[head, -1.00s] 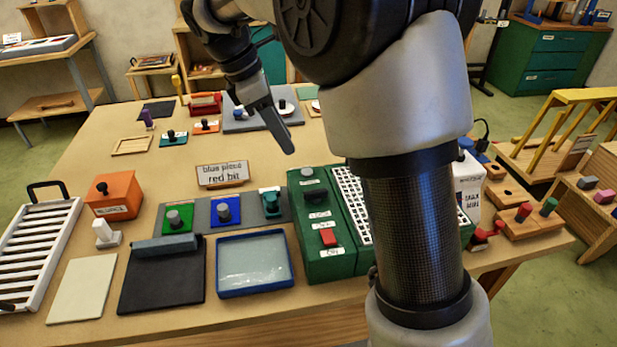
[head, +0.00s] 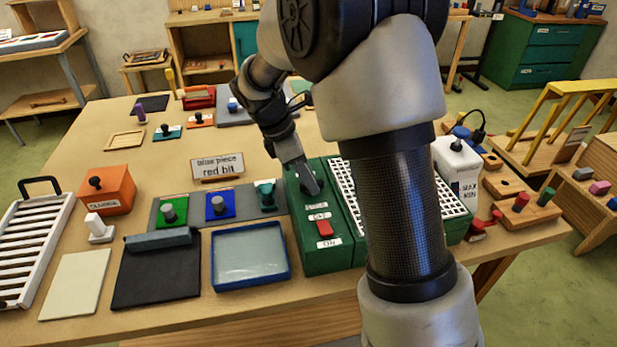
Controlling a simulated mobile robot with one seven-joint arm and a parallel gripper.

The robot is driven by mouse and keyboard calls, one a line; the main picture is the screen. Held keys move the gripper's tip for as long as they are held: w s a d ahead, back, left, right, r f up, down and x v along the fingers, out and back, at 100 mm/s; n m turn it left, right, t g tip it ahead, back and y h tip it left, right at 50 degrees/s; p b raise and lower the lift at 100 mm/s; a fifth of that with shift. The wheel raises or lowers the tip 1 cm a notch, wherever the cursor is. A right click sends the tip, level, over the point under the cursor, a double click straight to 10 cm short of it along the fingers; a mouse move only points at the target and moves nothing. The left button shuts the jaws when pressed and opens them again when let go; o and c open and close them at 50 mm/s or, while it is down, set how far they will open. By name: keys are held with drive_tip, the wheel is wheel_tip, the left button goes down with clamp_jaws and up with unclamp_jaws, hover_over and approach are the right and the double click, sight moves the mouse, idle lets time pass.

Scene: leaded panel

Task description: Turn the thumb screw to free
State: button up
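A green box (head: 312,252) stands near the table's front edge, with small white labels and a red block (head: 325,228) on its top. My gripper (head: 310,184) points down at the far end of this box's top, over the spot with dark knob-like parts. The fingers hide most of that spot, so I cannot make out the thumb screw there or tell whether they touch it. I also cannot tell whether the fingers are open or shut.
A white wire-like grid (head: 343,187) lies just right of the green box, partly behind my arm. A blue-rimmed tray (head: 250,284), a teal knob piece (head: 265,194) and a sign (head: 218,167) stand to the left. A white container (head: 455,170) is at right.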

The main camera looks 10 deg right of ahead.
drive_tip(key=shift+c, duration=0.5)
clamp_jaws()
drive_tip(key=shift+m+p, duration=0.3)
drive_tip(key=shift+p, duration=0.05)
drive_tip(key=shift+w+r+m+g+p, duration=0.15)
drive_tip(key=shift+m+g+p, duration=0.35)
drive_tip(key=shift+m+p, duration=0.4)
drive_tip(key=m+g+p, duration=0.1)
drive_tip(key=m+p, duration=0.1)
drive_tip(key=m, duration=0.1)
drive_tip(key=shift+w+m, duration=0.1)
drive_tip(key=shift+m, duration=0.2)
drive_tip(key=m+g+y+p, duration=0.1)
drive_tip(key=m, duration=0.1)
drive_tip(key=m+y+p, duration=0.1)
drive_tip(key=m, duration=0.2)
drive_tip(key=shift+w+d+m+g, duration=0.2)
drive_tip(key=shift+m+g, duration=0.1)
drive_tip(key=shift+g, duration=0.1)
drive_tip(key=m+y, duration=0.1)
drive_tip(key=m, duration=0.1)
drive_tip(key=m+y, duration=0.1)
drive_tip(key=m, duration=0.2)
drive_tip(key=shift+d+g+p, duration=0.15)
drive_tip(key=shift+g+p, duration=0.15)
drive_tip(key=shift+p, duration=0.1)
drive_tip(key=shift+m, duration=0.3)
